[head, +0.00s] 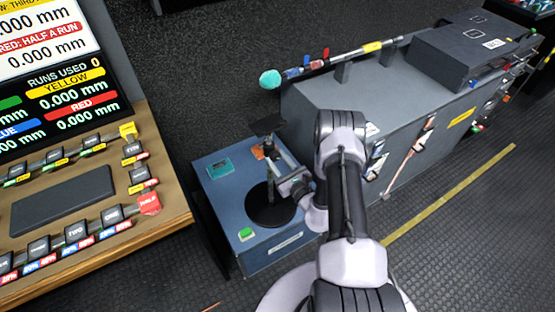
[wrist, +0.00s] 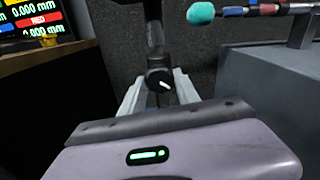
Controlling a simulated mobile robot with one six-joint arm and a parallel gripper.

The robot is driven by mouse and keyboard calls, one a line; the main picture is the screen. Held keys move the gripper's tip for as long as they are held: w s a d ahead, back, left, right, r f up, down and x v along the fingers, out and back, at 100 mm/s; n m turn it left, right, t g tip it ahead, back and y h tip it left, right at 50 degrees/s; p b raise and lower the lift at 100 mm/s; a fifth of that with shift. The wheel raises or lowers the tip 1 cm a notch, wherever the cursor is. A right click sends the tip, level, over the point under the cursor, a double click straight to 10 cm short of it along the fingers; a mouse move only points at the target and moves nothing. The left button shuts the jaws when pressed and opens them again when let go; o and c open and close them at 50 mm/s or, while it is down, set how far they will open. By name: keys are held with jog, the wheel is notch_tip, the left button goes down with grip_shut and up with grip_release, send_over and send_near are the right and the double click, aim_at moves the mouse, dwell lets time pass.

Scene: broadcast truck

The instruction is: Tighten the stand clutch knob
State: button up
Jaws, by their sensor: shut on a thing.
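The stand clutch knob (wrist: 158,80) is a dark round knob with a white pointer mark, on a dark upright post (wrist: 154,35) in the wrist view. My gripper (wrist: 158,92) has one pale finger on each side of the knob and is shut on it. The pointer slants down to the right. In the head view, my gripper (head: 276,184) reaches the stand from the right. The stand's round black base (head: 266,212) rests on a blue-grey box top (head: 218,198). The knob itself is not clearly visible in the head view.
The box top also bears a teal block (head: 220,168), an orange piece (head: 258,151) and a green button (head: 246,233). A grey cabinet (head: 330,98) stands close behind, carrying a teal-tipped boom (head: 270,79). A wooden console (head: 165,205) is at left.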

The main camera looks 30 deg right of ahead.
grip_shut()
jog(key=shift+m, duration=0.3)
jog(key=m, duration=0.5)
jog(key=shift+m, duration=0.4)
jog(key=m, duration=0.4)
jog(key=shift+r, duration=0.1)
jog(key=m, duration=1.1)
jog(key=shift+r, duration=0.15)
jog(key=m, duration=0.6)
jog(key=shift+w+r, duration=0.1)
jog(key=shift+m, duration=0.4)
